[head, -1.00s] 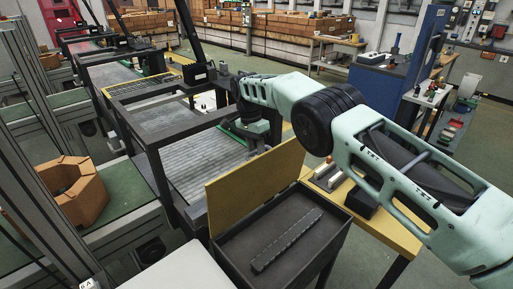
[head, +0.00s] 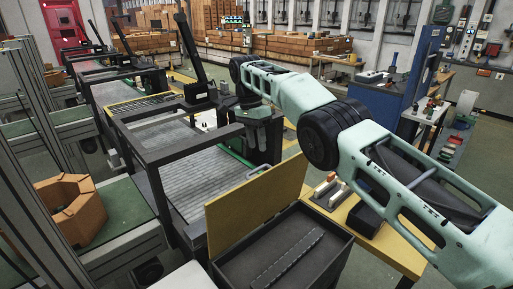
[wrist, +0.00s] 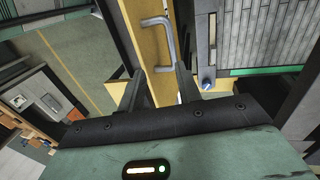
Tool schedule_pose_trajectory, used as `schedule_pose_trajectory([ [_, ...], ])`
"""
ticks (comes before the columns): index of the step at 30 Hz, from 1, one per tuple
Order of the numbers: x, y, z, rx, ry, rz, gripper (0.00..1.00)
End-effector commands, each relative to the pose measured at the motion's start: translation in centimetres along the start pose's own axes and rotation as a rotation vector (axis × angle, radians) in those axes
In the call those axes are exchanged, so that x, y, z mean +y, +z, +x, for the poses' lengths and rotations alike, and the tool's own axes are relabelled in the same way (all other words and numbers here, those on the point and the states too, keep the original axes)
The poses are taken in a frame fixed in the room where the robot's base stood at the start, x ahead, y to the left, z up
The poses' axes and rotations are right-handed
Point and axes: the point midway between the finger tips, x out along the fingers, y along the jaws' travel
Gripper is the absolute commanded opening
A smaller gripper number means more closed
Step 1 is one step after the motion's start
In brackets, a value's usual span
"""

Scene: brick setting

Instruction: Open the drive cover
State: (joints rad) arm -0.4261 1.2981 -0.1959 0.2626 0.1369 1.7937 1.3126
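The drive cover (head: 255,212) is a yellow panel standing steeply raised along the back edge of a dark open box (head: 335,262). In the wrist view, a yellow panel (wrist: 148,52) carries a grey bar handle (wrist: 170,45). My gripper (head: 262,155) is beyond the raised panel, pointing downward; its fingertips are hard to make out there. In the wrist view, the two dark fingers of my gripper (wrist: 157,78) are spread apart with nothing between them, and the handle lies just beyond the tips.
A dark ridged strip (head: 288,258) lies in the box. A yellow table (head: 398,245) with small items stands to the right. A dark-framed conveyor (head: 190,165) runs behind the panel. A brown cardboard piece (head: 75,207) sits at left.

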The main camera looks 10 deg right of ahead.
Motion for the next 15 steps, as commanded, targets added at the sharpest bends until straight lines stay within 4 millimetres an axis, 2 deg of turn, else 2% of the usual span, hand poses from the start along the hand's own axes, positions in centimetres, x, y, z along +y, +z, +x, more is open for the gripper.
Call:
schedule_pose_trajectory([
  [7, 0.03, -0.02, -0.05, 0.0, 0.001, 0.001, 0.34],
  [8, 0.03, -0.02, -0.05, 0.0, 0.001, 0.001, 0.31],
  [11, -0.03, 0.0, -0.07, -0.001, -0.004, -0.001, 0.04],
  [12, -0.1, 0.01, -0.08, -0.002, -0.009, -0.003, 0.0],
  [15, -0.39, 0.08, -0.28, -0.005, -0.037, -0.011, 0.0],
])
